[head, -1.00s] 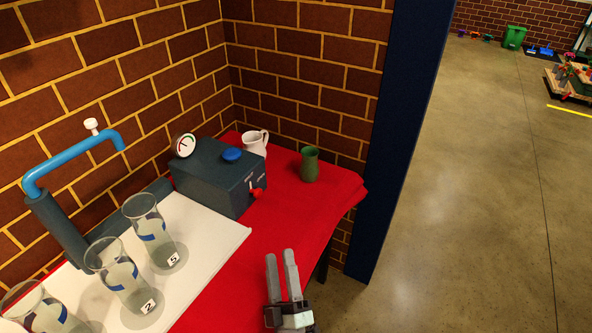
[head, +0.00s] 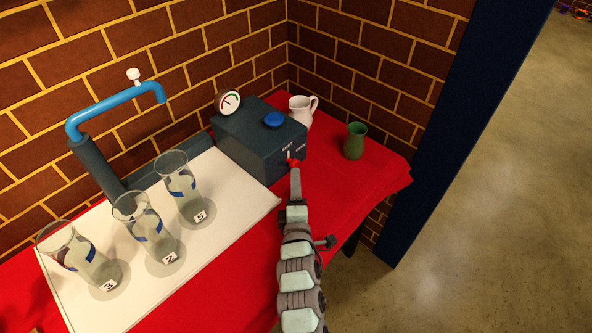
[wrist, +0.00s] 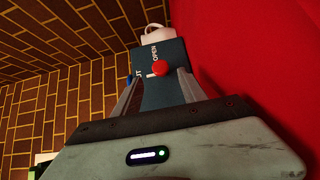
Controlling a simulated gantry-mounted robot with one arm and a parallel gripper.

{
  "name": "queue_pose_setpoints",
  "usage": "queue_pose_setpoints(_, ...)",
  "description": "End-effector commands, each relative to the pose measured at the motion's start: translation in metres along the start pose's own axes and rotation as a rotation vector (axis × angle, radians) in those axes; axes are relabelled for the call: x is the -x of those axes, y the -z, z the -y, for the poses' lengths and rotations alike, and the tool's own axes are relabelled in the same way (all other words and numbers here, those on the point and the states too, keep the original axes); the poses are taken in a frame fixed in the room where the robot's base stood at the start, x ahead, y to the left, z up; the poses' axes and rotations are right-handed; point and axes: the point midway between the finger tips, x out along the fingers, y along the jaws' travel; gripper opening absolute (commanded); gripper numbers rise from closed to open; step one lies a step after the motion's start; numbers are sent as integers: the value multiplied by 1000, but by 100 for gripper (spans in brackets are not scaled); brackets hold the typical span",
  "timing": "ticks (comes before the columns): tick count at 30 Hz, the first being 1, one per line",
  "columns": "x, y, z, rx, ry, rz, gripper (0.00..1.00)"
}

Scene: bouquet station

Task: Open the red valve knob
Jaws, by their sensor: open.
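The red valve knob (head: 293,162) sits on the front face of a dark grey box (head: 245,150), beside printed labels. In the wrist view the red knob (wrist: 159,68) shows between my fingers, next to a white pointer line and the word OPEN. My gripper (head: 295,172) is open, its fingertips at the box's front face. In the wrist view one finger of my gripper (wrist: 157,88) is on each side of the knob. I cannot tell whether they touch it. In the head view the fingers partly cover the knob.
A blue button (head: 273,120) and a round gauge (head: 228,102) are on the box. A white jug (head: 301,112) and green vase (head: 355,141) stand behind and right. Several glass vases, such as this one (head: 178,188), stand on a white board (head: 235,213) at left, near a blue pipe (head: 115,102).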

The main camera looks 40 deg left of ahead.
Motion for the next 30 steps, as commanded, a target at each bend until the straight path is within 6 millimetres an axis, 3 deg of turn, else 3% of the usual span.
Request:
queue_pose_setpoints(6,-35,1,2,-2,-1,-1,49)
queue_pose_setpoints(12,-54,0,2,-2,1,1,49)
queue_pose_setpoints(24,-59,0,1,-2,2,1,49)
queue_pose_setpoints(30,-59,0,1,-2,2,1,34)
